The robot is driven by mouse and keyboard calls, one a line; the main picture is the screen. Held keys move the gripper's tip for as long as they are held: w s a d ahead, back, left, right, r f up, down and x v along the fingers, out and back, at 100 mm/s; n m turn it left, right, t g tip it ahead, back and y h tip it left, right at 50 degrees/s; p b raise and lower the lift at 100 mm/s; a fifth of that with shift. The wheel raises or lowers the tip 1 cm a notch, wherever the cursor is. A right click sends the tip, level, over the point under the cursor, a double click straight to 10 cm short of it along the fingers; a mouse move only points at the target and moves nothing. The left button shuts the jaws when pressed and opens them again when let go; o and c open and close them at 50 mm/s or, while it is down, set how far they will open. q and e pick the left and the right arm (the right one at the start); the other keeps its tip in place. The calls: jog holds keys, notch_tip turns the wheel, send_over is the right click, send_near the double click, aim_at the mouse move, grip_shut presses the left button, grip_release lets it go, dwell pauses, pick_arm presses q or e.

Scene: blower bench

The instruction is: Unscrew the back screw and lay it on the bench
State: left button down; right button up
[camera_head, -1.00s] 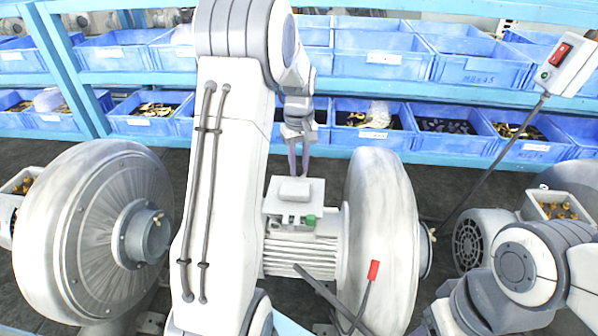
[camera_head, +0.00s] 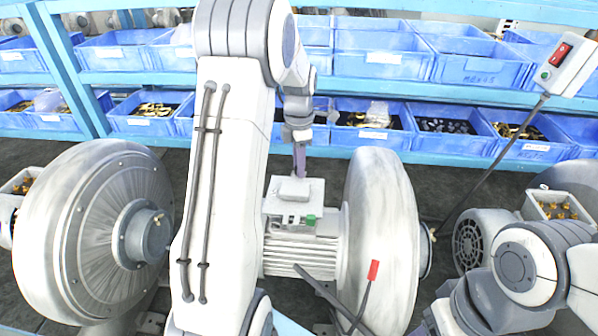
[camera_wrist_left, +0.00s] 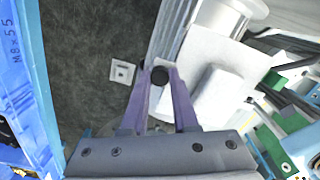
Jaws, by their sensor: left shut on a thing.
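My left gripper (camera_head: 299,172) points down at the back edge of the white terminal box (camera_head: 294,190) on top of the blower motor (camera_head: 300,255). In the left wrist view its purple fingers (camera_wrist_left: 160,74) are closed around a dark round screw head, the back screw (camera_wrist_left: 159,76). It lies beside the box's pale cover (camera_wrist_left: 215,95). I cannot tell whether the screw is still seated in the box. The screw is hidden in the head view. My right arm shows at lower right, but its gripper is out of view.
A large grey fan housing (camera_head: 390,240) stands right of the motor, and another blower (camera_head: 90,235) stands at left. A cable with a red end (camera_head: 373,270) crosses in front. Blue bins (camera_head: 370,125) fill the rack behind. A switch box (camera_head: 567,60) hangs at upper right.

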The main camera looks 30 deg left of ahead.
pick_arm(q)
jog(key=n, duration=0.4)
jog(key=shift+n, duration=0.4)
jog(key=n, duration=0.3)
jog(key=shift+n, duration=0.4)
jog(key=c, duration=1)
grip_release()
jog(key=shift+o, duration=0.2)
